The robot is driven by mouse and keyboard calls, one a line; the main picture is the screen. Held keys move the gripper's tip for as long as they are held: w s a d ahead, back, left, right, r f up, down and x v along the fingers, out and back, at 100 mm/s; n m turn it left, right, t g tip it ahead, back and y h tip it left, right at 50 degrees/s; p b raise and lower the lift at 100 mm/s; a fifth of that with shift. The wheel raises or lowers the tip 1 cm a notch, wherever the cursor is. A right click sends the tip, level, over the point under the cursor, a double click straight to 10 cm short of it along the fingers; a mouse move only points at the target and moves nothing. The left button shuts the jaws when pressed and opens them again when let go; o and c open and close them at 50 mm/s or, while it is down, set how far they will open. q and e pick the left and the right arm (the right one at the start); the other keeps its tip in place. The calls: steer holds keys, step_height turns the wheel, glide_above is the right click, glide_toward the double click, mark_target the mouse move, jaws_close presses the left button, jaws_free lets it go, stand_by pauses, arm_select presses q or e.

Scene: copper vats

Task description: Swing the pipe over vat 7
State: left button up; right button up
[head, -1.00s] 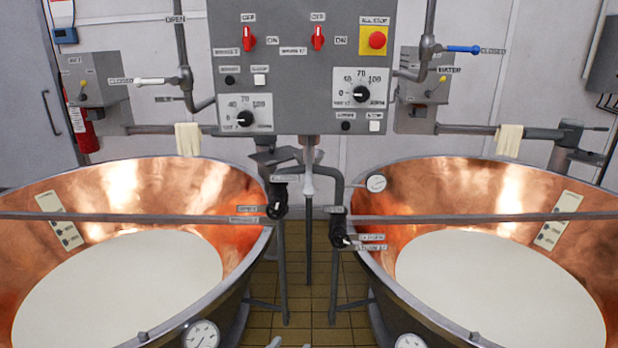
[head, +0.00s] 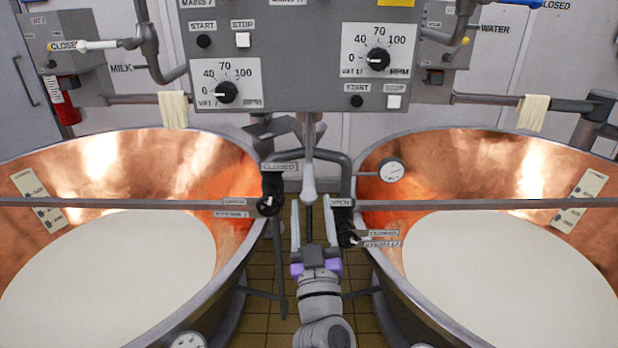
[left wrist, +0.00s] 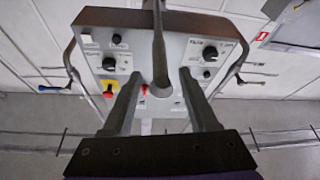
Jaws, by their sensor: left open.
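A grey pipe (head: 308,150) hangs below the control box, midway between two copper vats, and ends in a pale rounded tip. My left gripper (head: 311,205) comes up from below, open, with its two fingers pointing up on either side of that tip. In the left wrist view the pipe (left wrist: 158,55) runs between the open fingers (left wrist: 158,85); I cannot tell if they touch it. The left vat (head: 120,145) and right vat (head: 465,150) both hold white liquid. My right gripper is not in view.
The control box (head: 300,85) with dials and buttons hangs above. Black-handled valves (head: 270,195) sit beside the pipe. A gauge (head: 392,170) is on the right vat's rim. Tiled floor shows between the vats.

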mark_target(309, 181)
arm_select(q)
steer(key=x, duration=0.7)
steer(key=shift+f+p, duration=0.15)
steer(key=shift+p, duration=0.25)
jaws_close()
stand_by(0.9)
